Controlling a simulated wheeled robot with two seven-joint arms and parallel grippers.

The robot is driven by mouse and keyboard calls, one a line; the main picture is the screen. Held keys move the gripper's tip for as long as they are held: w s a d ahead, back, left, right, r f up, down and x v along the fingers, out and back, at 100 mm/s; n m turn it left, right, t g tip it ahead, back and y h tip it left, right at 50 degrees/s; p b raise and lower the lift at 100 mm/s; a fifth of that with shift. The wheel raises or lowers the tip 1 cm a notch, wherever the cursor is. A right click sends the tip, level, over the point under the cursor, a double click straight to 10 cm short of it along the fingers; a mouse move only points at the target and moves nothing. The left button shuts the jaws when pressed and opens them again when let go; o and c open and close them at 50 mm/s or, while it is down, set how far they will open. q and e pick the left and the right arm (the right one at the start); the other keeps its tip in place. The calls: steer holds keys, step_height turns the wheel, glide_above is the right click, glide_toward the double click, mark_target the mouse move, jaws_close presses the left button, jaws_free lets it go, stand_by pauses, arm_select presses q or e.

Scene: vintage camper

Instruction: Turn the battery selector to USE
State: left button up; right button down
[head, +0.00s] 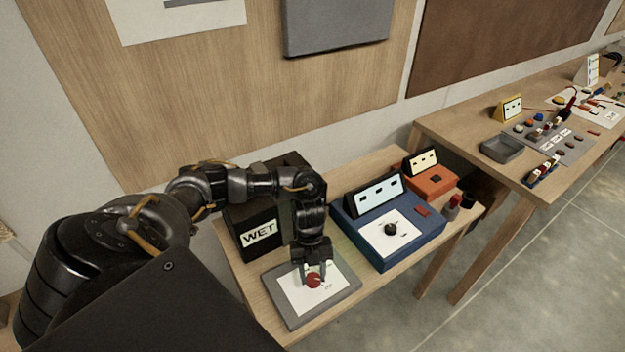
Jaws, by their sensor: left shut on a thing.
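The battery selector appears to be the red round knob (314,281) on a white label plate set in a flat grey panel (290,312) near the front of the wooden bench. My left gripper (311,274) points straight down over it and is shut on the knob. The fingers hide the knob's far side. Small print and a green mark show on the plate, but the words are too small to read, so I cannot tell which position the knob is in. My right gripper is not in view.
To the right are a blue unit (404,253) with a black knob (390,229) and an orange unit (432,182). A second table (462,132) at right holds a grey tray (501,149) and small parts.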

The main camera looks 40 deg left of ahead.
arm_select(q)
steer(key=shift+m, duration=0.5)
steer(key=o, duration=1)
steer(key=shift+c, duration=0.2)
steer(key=v, duration=1)
steer(key=shift+w+r+b, duration=0.25)
steer(key=shift+r+b, duration=0.1)
steer(key=shift+r, duration=0.05)
steer(key=shift+d, duration=0.15)
